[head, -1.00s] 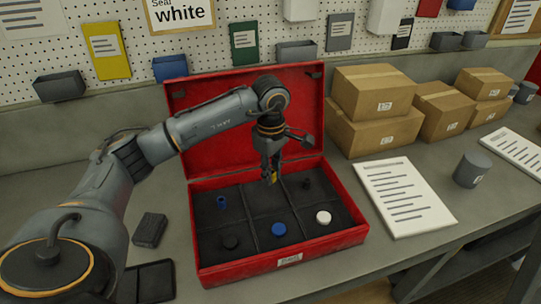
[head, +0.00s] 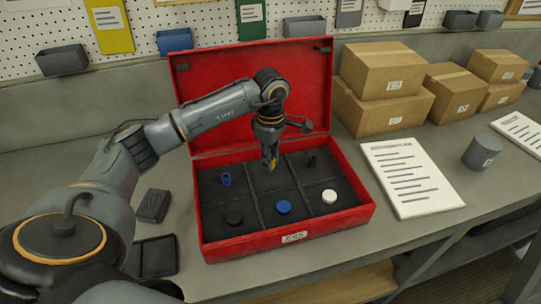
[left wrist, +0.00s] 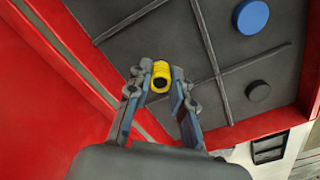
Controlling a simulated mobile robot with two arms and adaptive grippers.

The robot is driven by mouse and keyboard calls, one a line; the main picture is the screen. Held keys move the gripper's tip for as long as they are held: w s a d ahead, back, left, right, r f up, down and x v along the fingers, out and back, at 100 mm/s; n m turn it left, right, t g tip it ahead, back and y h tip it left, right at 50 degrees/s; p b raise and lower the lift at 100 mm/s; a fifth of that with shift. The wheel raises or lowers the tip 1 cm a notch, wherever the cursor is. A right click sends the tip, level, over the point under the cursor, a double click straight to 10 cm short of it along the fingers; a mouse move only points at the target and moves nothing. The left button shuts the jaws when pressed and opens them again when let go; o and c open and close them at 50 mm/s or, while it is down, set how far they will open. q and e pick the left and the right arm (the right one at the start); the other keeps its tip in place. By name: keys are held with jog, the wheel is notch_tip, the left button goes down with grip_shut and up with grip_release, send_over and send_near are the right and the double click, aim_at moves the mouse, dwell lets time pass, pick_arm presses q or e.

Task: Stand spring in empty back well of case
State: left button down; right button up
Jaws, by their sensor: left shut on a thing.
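The open red case (head: 350,216) has a black insert with several wells in two rows. My left gripper (head: 270,166) points down over the back middle well (head: 268,183). In the left wrist view its fingers (left wrist: 160,92) are shut on a yellow spring (left wrist: 161,74). The spring is mostly hidden by the fingers in the head view; I cannot tell whether it touches the well floor. The back left well holds a blue upright part (head: 226,179), the back right a dark part (head: 312,160). My right gripper is not in view.
Front wells hold a black disc (head: 234,217), a blue disc (head: 284,206) and a white disc (head: 329,196). The raised lid (head: 215,80) stands behind my arm. Cardboard boxes (head: 385,72), a paper sheet (head: 410,180) and a grey cylinder (head: 481,151) are to the right.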

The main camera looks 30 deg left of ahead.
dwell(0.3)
pick_arm(q)
jog(key=shift+f, duration=0.15)
jog(key=shift+f+b, duration=0.5)
jog(key=shift+b, duration=0.15)
jog(key=shift+f+b, duration=0.3)
dwell(0.4)
jog(key=shift+f+b, duration=0.3)
jog(key=shift+f+b, duration=0.25)
jog(key=shift+b, duration=0.05)
dwell(0.9)
jog(key=c, duration=1.1)
grip_release()
